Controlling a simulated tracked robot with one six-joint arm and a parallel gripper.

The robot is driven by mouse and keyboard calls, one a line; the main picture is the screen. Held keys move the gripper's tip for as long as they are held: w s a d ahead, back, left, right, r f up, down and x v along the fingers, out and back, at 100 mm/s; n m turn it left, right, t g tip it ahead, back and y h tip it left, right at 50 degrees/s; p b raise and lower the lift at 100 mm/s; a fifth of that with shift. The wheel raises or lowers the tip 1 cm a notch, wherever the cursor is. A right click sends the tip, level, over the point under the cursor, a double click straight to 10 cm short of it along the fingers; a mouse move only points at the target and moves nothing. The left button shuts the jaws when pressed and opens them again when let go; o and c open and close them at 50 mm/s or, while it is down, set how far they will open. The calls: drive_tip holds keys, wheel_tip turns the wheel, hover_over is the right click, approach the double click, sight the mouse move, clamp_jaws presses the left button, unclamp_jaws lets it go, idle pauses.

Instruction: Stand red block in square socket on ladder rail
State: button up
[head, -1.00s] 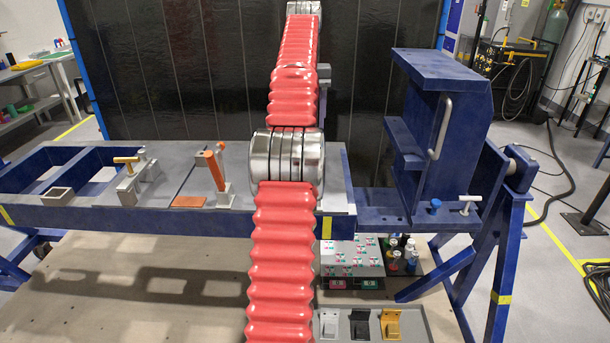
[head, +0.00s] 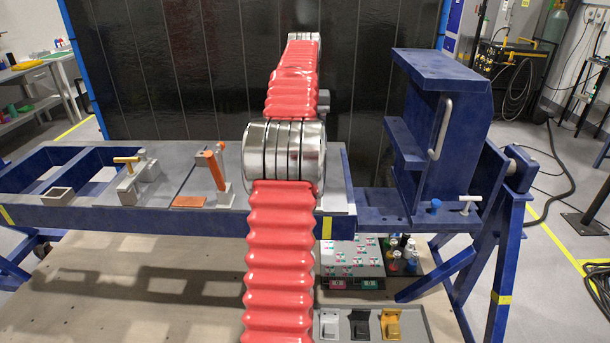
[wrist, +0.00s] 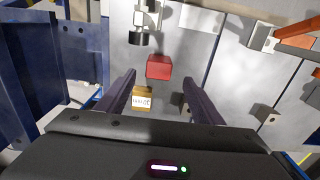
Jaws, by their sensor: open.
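The red block (wrist: 159,67) shows in the wrist view on the grey plate, centred just ahead of the gap between my fingertips. My gripper (wrist: 160,77) is open, with one finger on each side of that gap and nothing held. Whether the fingertips are level with the block or above it, I cannot tell. In the head view, my arm hides the gripper and the red block. An open square socket (head: 58,196) stands on the blue rail at the left in the head view.
A yellow-brown labelled block (wrist: 142,100) sits by my left finger. An orange-handled clamp (head: 216,172) stands on the bench left of my arm, and a brass-handled clamp (head: 128,180) farther left. A blue upright bracket (head: 455,130) rises at the right.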

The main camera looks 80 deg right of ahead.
drive_tip(key=shift+f, duration=0.95)
drive_tip(key=shift+f, duration=0.1)
drive_tip(key=shift+s+f, duration=0.15)
drive_tip(key=shift+f, duration=2.35)
drive_tip(key=shift+c, duration=0.4)
drive_tip(key=c, duration=1.3)
drive_tip(key=shift+r, duration=0.1)
drive_tip(key=shift+r, duration=4.95)
